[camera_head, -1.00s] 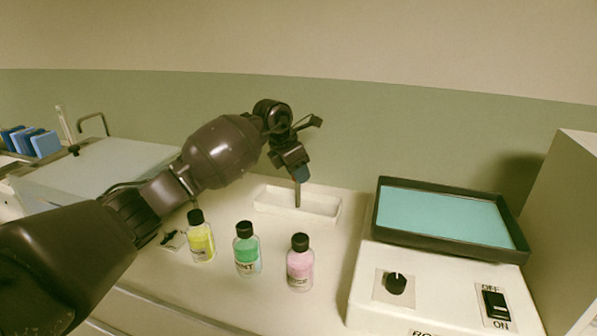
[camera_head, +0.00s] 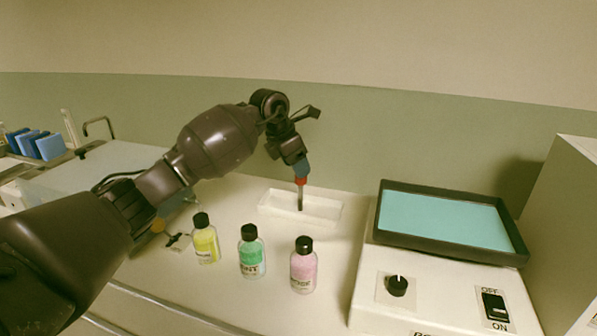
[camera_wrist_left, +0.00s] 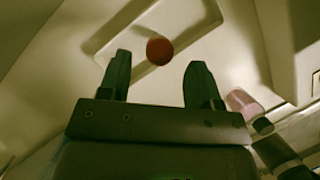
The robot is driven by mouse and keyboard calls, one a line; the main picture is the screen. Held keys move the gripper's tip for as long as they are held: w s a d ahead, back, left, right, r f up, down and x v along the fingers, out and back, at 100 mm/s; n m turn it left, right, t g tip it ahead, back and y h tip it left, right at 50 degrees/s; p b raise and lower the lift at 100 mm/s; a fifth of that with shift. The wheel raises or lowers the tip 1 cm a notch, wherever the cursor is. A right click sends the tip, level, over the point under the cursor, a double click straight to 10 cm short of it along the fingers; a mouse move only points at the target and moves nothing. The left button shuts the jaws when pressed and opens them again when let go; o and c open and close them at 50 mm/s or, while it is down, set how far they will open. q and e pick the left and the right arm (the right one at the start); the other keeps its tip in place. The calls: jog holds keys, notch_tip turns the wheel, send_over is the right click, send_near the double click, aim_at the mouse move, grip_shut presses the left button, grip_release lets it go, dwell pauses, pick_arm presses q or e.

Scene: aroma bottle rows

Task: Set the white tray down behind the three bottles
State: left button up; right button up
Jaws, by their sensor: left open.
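The white tray (camera_head: 273,207) lies on the counter behind the row of three bottles and also shows in the left wrist view (camera_wrist_left: 112,35). The bottles stand upright with black caps: yellow (camera_head: 205,243), green (camera_head: 251,257) and pink (camera_head: 304,270). The pink bottle also shows in the left wrist view (camera_wrist_left: 240,102). My left gripper (camera_head: 300,206) points down at the tray, its fingers (camera_wrist_left: 160,60) apart and nothing gripped visibly. A small dark red round thing (camera_wrist_left: 160,51) shows between or beyond the fingers; its exact place is unclear. My right gripper is not in view.
A white device (camera_head: 430,290) with a knob, a switch and a dark-rimmed teal-topped tray (camera_head: 440,220) stands at right. A tall pale box (camera_head: 568,230) borders it. Blue blocks (camera_head: 50,146) stand at far left. Counter between the bottles and tray is clear.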

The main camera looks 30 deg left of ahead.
pick_arm(q)
jog(key=p+v, duration=0.1)
jog(key=v, duration=0.7)
jog(key=shift+r, duration=0.2)
